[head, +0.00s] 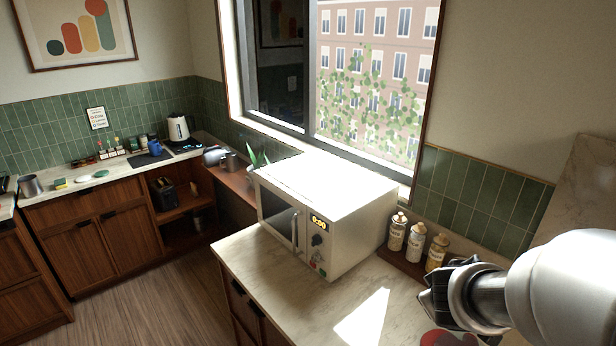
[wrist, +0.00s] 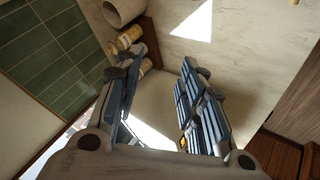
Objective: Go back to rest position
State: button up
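My gripper (head: 436,292) is at the right of the head view, above the marble counter, with the white arm behind it. In the wrist view my gripper (wrist: 160,70) has its two blue-padded fingers spread apart, with nothing between them. A white microwave (head: 345,205) with a shut door stands on the counter to the left of the gripper, apart from it. Three capped bottles, one of them a white bottle (head: 397,231), stand in a row by the wall between the microwave and the gripper. Bottles (wrist: 130,38) also show beyond the left finger in the wrist view.
The marble counter (head: 265,262) is bare in front of the microwave. A red round item (head: 448,339) lies partly in view below my arm. A window (head: 370,80) is behind. The far-left counter holds a kettle (head: 178,128), a blue mug (head: 155,148) and a metal mug (head: 31,185).

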jog(key=s+r+m+g+h+b, duration=0.15)
jog(key=s+m+b, duration=0.3)
jog(key=s, duration=0.65)
jog(key=s+a+f+g+y+b, duration=0.1)
jog(key=s+a+f+y+b, duration=0.1)
jog(key=s+a, duration=0.3)
jog(key=s+a+f+y+b, duration=0.2)
jog(key=s+a+y, duration=0.1)
jog(key=s+a, duration=0.3)
jog(key=shift+a+g, duration=0.35)
jog(key=shift+a, duration=0.7)
jog(key=shift+s+d, duration=0.1)
jog(key=shift+s, duration=0.05)
